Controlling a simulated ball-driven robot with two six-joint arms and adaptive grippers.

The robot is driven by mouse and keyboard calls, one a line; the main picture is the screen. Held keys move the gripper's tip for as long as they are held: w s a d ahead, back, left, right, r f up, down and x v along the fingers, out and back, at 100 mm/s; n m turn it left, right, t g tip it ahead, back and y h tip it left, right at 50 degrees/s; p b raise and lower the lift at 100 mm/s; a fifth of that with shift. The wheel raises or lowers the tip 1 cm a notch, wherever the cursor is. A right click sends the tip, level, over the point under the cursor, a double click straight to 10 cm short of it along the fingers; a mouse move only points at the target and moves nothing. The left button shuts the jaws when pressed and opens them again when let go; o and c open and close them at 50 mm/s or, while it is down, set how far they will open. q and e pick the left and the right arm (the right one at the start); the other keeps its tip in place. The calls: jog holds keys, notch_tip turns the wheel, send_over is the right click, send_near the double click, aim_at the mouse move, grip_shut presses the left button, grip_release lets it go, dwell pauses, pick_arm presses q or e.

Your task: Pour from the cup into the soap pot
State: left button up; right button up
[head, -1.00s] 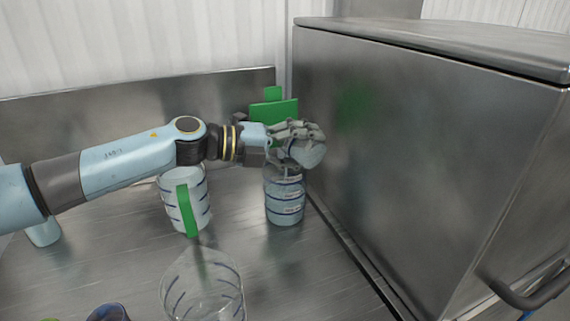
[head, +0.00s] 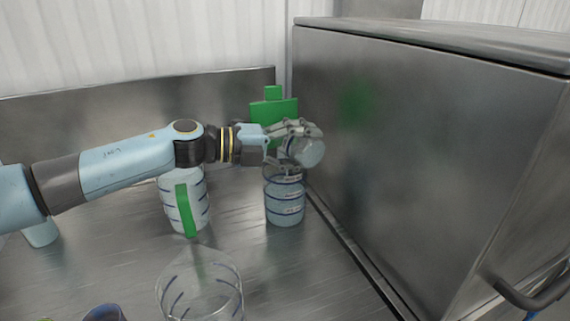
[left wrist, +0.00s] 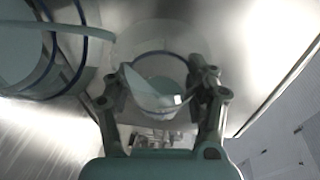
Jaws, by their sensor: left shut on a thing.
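My left gripper (head: 296,140) is shut on a small pale, see-through cup (head: 311,152), just above a clear jar with blue bands. The cup is tipped well over, its round end turned to the right. In the left wrist view, the cup (left wrist: 157,88) sits between the fingers. The banded jar (head: 285,200) stands upright below the gripper, close to the steel box; its top is partly hidden. It has small labels, but I cannot tell for certain that it is the soap pot. No stream between cup and jar can be made out. My right gripper is not in view.
A jug with a green handle (head: 184,208) stands left of the jar, under my arm. A clear empty-looking jug (head: 200,292) stands at the front. A green object (head: 272,108) is behind the gripper. A large steel box (head: 430,160) closes off the right side.

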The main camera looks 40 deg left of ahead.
pick_arm(q)
jog(key=shift+a+f+b, duration=0.1)
jog(key=shift+f+b, duration=0.05)
jog(key=shift+b, duration=0.15)
